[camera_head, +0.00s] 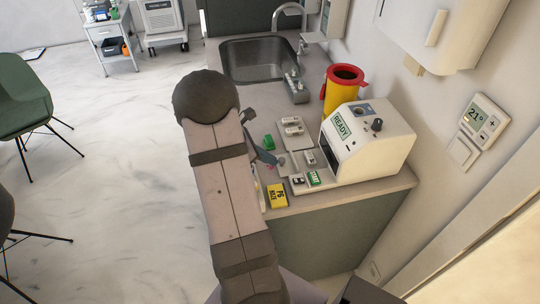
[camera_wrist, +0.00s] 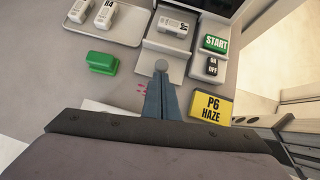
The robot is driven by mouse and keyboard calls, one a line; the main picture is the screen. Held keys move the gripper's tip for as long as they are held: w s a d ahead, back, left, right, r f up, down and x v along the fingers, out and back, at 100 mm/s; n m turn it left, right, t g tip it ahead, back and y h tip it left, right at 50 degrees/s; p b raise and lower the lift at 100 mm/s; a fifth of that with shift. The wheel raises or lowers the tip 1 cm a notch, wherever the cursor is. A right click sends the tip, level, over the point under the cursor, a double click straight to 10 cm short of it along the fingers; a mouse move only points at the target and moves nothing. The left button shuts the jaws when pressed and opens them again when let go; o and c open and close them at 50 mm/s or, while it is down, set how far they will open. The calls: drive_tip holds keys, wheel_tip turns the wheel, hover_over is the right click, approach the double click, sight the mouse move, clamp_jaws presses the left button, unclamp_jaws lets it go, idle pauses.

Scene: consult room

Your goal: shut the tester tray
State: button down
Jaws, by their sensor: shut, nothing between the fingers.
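The white tester (camera_head: 372,145) stands on the counter with a READY display. Its grey tray (camera_head: 297,165) sticks out of the dark slot toward my gripper and carries a white cartridge (camera_head: 309,158). In the head view my gripper (camera_head: 271,160) is partly hidden by my arm.
The START button (camera_wrist: 215,43) and ON/OFF button (camera_wrist: 212,66) sit right of the tray. A yellow P6 HAZE box (camera_wrist: 210,107) lies nearer. Left are a green block (camera_wrist: 102,62) and a flat holder (camera_wrist: 120,30) with white cartridges. A yellow bin (camera_head: 341,92) and sink (camera_head: 258,62) are behind.

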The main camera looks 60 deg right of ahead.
sight(287, 167)
drive_tip(key=shift+s+d, duration=0.1)
drive_tip(key=shift+d, duration=0.05)
drive_tip(key=s+d, duration=0.7)
drive_tip(key=shift+s+d, duration=0.15)
drive_tip(key=shift+s, duration=0.05)
idle(0.4)
drive_tip(key=shift+w+a, duration=0.35)
drive_tip(key=shift+a, duration=0.1)
drive_tip(key=w+a, duration=0.1)
drive_tip(key=w+a+r, duration=0.1)
drive_tip(key=a, duration=0.1)
drive_tip(key=shift+w+r, duration=0.25)
drive_tip(key=shift+r, duration=0.05)
drive_tip(key=b+v, duration=0.1)
drive_tip(key=v, duration=0.7)
drive_tip(key=shift+a+r+b, duration=0.25)
drive_tip(key=shift+r+b, duration=0.1)
